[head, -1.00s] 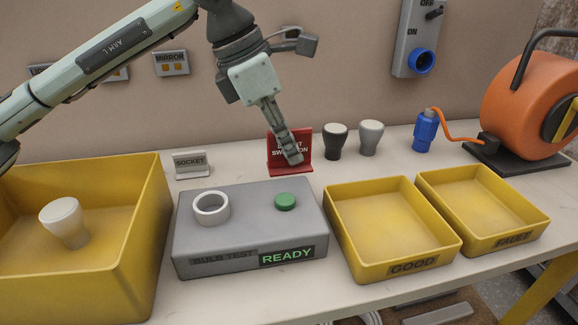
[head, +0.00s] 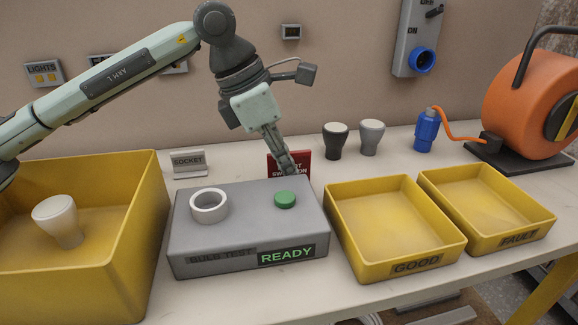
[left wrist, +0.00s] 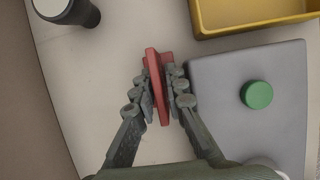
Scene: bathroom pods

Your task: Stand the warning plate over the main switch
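The red warning plate (head: 276,163) stands on the table just behind the grey bulb test box, which hides its lower part. My left gripper (left wrist: 160,88) has one finger on each side of the plate and looks shut on it; its fingers cover part of the white lettering in the head view. The left wrist view shows the plate edge-on, close beside the box. My right gripper is not in view.
The bulb test box (head: 240,220) shows READY and has a green button (head: 285,199). Yellow trays (head: 390,225) (head: 490,210) are at right.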

